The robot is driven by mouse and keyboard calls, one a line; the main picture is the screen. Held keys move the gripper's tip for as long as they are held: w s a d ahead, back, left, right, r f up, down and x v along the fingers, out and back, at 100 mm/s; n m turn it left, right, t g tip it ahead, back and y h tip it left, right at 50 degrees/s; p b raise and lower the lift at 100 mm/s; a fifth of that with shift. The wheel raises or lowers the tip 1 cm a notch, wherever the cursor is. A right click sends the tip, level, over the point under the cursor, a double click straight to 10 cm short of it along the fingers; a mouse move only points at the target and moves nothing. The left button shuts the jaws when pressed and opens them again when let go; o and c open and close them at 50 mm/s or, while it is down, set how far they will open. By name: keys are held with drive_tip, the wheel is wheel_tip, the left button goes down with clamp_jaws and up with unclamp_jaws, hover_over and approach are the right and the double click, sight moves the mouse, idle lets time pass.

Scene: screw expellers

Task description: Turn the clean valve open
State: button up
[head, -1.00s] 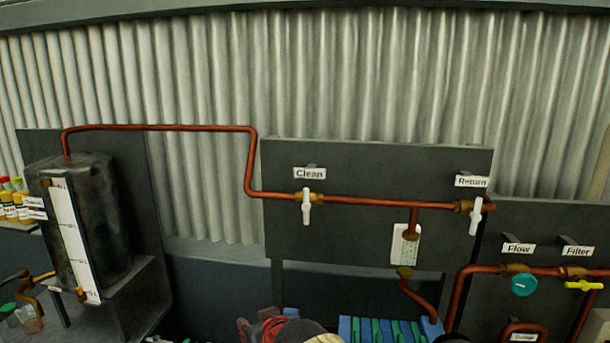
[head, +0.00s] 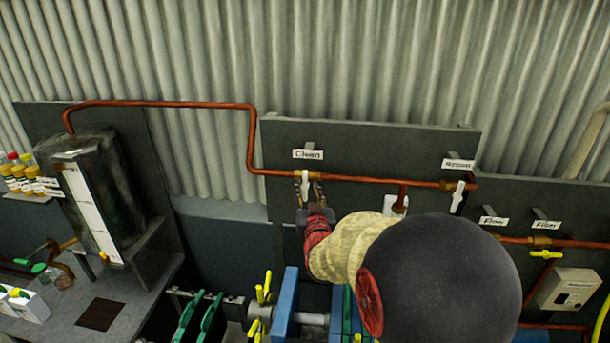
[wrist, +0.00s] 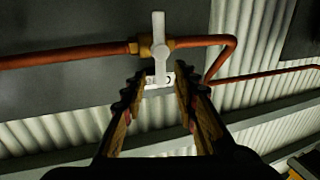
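The clean valve has a white handle (head: 304,186) that hangs straight down from the copper pipe, under the "Clean" label (head: 308,154). In the wrist view its white handle (wrist: 158,38) stands upright in the picture, across a brass body on the pipe. My gripper (head: 310,192) is up at this valve. In the wrist view my gripper (wrist: 158,80) is open, with one finger on each side of the handle's near end. Gaps show between the fingers and the handle. My arm hides the panel's lower right part in the head view.
The return valve (head: 459,192) is to the right on the same dark panel (head: 380,145). A copper pipe (head: 170,104) runs left to a dark tank (head: 105,195). A yellow-handled valve (head: 546,254) is further right. Blue and green machine parts (head: 285,310) stand below.

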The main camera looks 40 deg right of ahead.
sight(305, 180)
drive_tip(key=shift+p+x, duration=0.6)
drive_tip(key=shift+x, duration=2.55)
drive_tip(key=shift+c, duration=0.5)
clamp_jaws()
